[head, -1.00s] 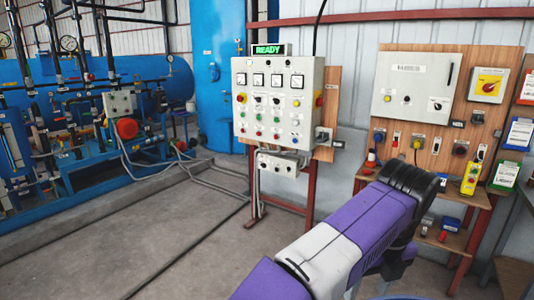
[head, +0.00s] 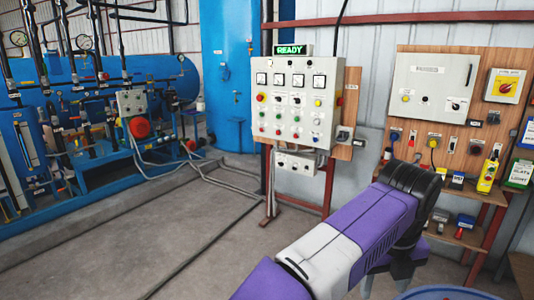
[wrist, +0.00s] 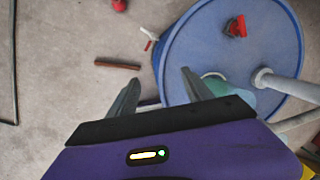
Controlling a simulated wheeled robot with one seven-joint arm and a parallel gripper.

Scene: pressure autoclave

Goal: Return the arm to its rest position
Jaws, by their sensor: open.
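My arm, purple and white with a black joint, reaches up from the bottom of the head view and bends down at its far end. In the wrist view my gripper (wrist: 160,76) is open, its two grey fingers apart with nothing held between them. The fingers point toward the concrete floor and the edge of a blue drum (wrist: 215,35). The right finger overlaps the drum in the picture; whether it touches cannot be told. In the head view the gripper is mostly hidden, with only pale grey parts low beside the arm.
A control panel (head: 292,105) with a green READY sign (head: 290,50) stands ahead. A wooden board (head: 460,140) with switches and a shelf is at right. Blue tanks and pipework (head: 115,110) are at left. Open concrete floor (head: 170,235) lies between. A brown bar (wrist: 118,64) lies near the drum.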

